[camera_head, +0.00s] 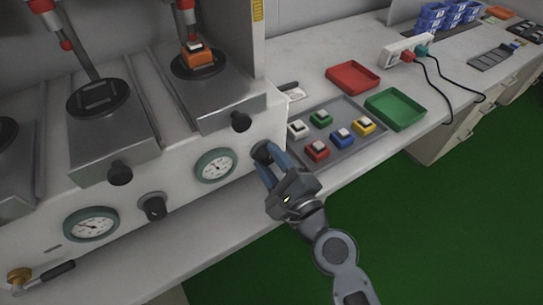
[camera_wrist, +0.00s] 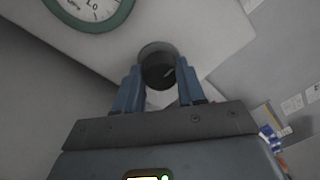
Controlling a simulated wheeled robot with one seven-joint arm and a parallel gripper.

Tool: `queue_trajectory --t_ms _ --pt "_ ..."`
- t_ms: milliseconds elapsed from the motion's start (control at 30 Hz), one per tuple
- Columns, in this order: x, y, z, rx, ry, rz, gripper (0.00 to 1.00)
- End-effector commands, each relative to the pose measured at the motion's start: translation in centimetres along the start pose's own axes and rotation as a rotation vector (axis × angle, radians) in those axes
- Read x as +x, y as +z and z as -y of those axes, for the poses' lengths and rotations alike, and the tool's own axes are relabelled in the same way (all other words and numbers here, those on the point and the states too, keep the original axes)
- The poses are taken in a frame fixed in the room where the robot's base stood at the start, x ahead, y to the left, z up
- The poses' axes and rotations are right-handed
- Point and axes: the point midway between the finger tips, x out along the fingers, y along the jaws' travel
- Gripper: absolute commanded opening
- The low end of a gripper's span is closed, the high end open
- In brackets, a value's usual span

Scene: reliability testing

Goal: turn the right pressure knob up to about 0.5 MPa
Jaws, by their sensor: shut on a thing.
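The right pressure knob (camera_head: 262,152) is a dark round knob on the white front panel of the machine, at its right end. The same fingers show in the wrist view (camera_wrist: 158,78). The right gauge (camera_head: 215,166), with a green rim, is just left of the knob. Only part of this gauge (camera_wrist: 92,10) shows in the wrist view. Its reading is too small to tell.
A left gauge (camera_head: 91,224) and a left knob (camera_head: 153,207) are on the same panel. A grey tray (camera_head: 346,147) with several coloured blocks, a red tray (camera_head: 353,76) and a green tray (camera_head: 395,108) lie on the bench to the right.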

Motion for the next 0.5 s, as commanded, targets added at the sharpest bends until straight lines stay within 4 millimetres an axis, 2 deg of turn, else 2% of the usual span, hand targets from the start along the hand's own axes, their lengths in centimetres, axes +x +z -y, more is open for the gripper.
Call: queue_trajectory --t_ms 200,500 --pt "-0.06 -0.1 0.02 0.123 0.002 -0.011 0.09" --pt "-0.06 -0.14 -0.05 0.199 0.002 -0.015 0.09"
